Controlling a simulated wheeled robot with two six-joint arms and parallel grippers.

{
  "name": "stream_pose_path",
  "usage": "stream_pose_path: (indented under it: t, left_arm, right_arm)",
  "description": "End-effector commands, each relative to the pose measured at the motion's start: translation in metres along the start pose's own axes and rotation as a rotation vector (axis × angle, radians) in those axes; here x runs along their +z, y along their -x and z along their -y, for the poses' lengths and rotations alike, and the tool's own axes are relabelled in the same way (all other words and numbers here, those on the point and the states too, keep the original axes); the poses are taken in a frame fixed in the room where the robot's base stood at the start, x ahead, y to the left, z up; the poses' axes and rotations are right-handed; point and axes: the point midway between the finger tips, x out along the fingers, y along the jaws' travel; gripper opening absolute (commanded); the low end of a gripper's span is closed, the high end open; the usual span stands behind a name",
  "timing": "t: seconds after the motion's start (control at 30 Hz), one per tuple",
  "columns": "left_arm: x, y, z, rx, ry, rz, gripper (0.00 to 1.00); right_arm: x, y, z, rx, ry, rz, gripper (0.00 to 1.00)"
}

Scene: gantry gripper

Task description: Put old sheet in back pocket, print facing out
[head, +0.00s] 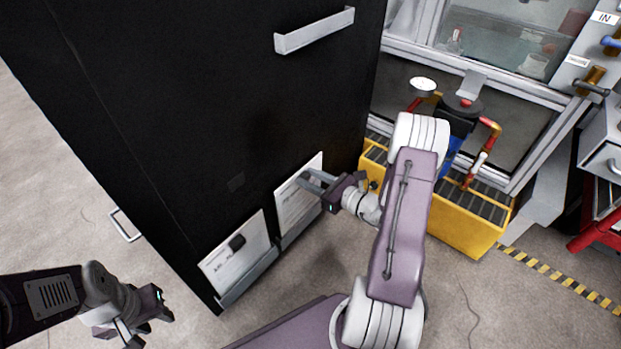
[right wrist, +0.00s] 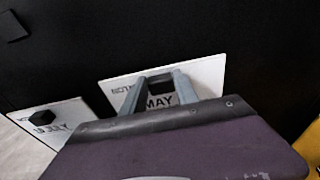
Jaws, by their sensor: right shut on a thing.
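A white sheet (head: 292,208) with print facing out stands against the black cabinet; in the right wrist view this sheet (right wrist: 207,77) reads "NOT…" and "MAY". My right gripper (head: 306,181) is shut on it near its upper part; the fingers (right wrist: 160,80) cover some print. A grey pocket edge (head: 297,230) lies along its foot; whether the sheet sits inside is unclear. A second sheet (head: 225,265), "18 JULY" in the right wrist view (right wrist: 72,112), stands in the left grey pocket (head: 250,280) with a black piece (head: 237,243) on it. My left gripper (head: 150,329) is open and empty.
The black cabinet (head: 200,100) has a handle (head: 315,30) and a small dark square (head: 236,182).

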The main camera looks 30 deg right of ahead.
Motion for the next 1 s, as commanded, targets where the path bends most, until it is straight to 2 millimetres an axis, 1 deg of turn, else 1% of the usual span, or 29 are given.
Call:
stream_pose_path:
  t: [0.83, 0.87, 0.9, 0.93, 1.0]
  left_arm:
    - [0.002, -0.017, 0.0, 0.0, 0.0, 0.0, 0.36]
    - [0.002, -0.016, 0.0, 0.0, 0.0, 0.0, 0.36]
    - [0.002, -0.016, 0.0, 0.0, 0.0, 0.0, 0.36]
    - [0.002, -0.016, 0.0, 0.0, 0.0, 0.0, 0.36]
    - [0.002, -0.016, 0.0, 0.0, 0.0, 0.0, 0.36]
  right_arm:
    - [-0.022, -0.003, 0.0, 0.0, -0.001, 0.0, 0.0]
    - [-0.021, -0.003, 0.0, 0.0, -0.001, 0.001, 0.41]
    - [-0.021, -0.003, 0.0, 0.0, -0.001, 0.0, 0.52]
    - [-0.021, -0.003, 0.0, 0.0, -0.001, 0.0, 0.61]
    - [-0.021, -0.003, 0.0, 0.0, 0.0, 0.0, 0.61]
